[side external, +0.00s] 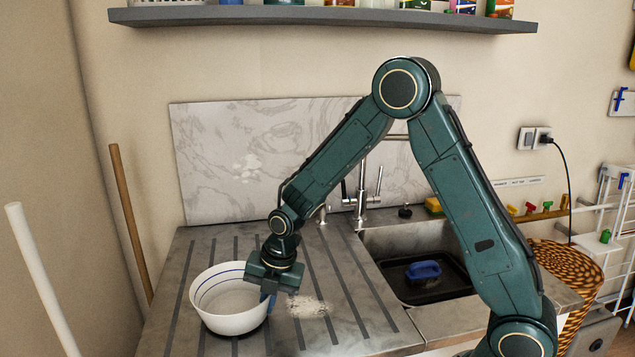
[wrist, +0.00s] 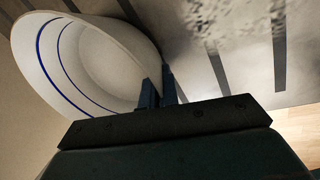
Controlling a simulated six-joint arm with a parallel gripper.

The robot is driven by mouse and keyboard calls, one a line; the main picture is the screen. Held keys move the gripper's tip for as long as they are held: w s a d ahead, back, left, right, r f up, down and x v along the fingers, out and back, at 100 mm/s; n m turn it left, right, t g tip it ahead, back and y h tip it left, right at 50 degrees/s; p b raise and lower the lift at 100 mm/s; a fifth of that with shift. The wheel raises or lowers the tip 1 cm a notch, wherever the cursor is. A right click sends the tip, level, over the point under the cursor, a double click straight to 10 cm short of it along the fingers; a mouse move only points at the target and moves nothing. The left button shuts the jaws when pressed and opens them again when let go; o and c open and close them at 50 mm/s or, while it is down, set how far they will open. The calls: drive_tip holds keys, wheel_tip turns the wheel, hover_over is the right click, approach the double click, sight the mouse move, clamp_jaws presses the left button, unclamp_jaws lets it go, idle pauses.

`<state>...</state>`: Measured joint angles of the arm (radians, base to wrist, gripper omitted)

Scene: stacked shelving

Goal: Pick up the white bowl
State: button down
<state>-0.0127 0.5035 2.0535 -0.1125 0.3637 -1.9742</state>
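The white bowl (side external: 228,318) is at the left of the grooved counter in the side external view, roughly upright, with blue lines inside its rim. It fills the upper left of the wrist view (wrist: 95,60). My gripper (side external: 268,299) is at the bowl's right edge, pointing down. In the wrist view its two dark fingers (wrist: 158,88) are close together, with the bowl's wall running between them, so it looks shut on the rim. I cannot tell whether the bowl's base touches the counter; the inner finger is hidden in the side view.
A sink (side external: 385,243) with a dark tray (side external: 425,285) and a blue-handled item (side external: 423,270) lies to the right. A tap (side external: 362,200) and marble splashback (side external: 235,165) stand behind. A pale patch (side external: 308,307) marks the counter right of the gripper. A shelf (side external: 330,17) hangs above.

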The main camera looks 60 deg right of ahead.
drive_tip(key=w+a+v, duration=0.1)
drive_tip(key=w+v, duration=0.1)
drive_tip(key=v, duration=0.7)
drive_tip(key=w+a+r+v, duration=0.1)
drive_tip(key=w+v, duration=0.1)
drive_tip(key=v, duration=0.8)
drive_tip(key=shift+r, duration=0.1)
